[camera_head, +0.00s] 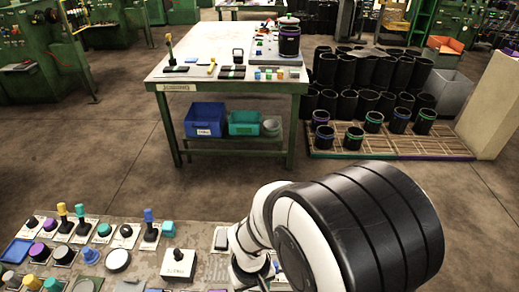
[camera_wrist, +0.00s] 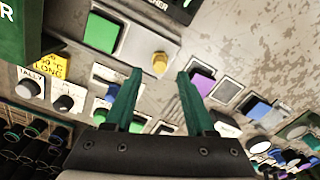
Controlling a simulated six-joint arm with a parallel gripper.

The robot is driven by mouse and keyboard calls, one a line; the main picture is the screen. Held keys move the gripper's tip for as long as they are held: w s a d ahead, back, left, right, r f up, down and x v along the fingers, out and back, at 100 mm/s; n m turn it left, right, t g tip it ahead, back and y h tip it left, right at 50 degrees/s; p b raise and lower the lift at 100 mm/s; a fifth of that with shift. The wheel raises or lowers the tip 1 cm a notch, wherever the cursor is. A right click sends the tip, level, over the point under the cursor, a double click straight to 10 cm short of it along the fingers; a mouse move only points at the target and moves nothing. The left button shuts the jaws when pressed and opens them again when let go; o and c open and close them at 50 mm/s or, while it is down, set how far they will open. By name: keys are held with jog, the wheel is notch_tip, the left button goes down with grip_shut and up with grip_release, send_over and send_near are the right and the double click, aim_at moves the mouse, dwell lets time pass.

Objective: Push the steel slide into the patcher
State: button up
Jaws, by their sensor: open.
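In the wrist view, my gripper (camera_wrist: 160,76) has its two green fingers apart with nothing between them. They point at a worn grey control panel (camera_wrist: 240,60). A dark label ending in "CHER" is cut off at the top edge, so I cannot tell whether it reads patcher. Below it are a green square button (camera_wrist: 102,32) and a round yellow knob (camera_wrist: 160,62), just beyond the fingertips. A purple square button (camera_wrist: 203,81) lies right of the right fingertip. I cannot make out the steel slide for sure. In the head view, my arm hides the gripper.
In the head view, a panel of levers, knobs and buttons (camera_head: 100,262) fills the lower left. Beyond open floor stands a white-topped table (camera_head: 215,55) with blue (camera_head: 205,120) and teal (camera_head: 244,123) bins beneath. Black sleeves (camera_head: 345,75) stand at the right.

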notch_tip(320, 180, down, 5)
jog(key=shift+f, duration=0.1)
grip_shut()
dwell(0.3)
dwell(1.2)
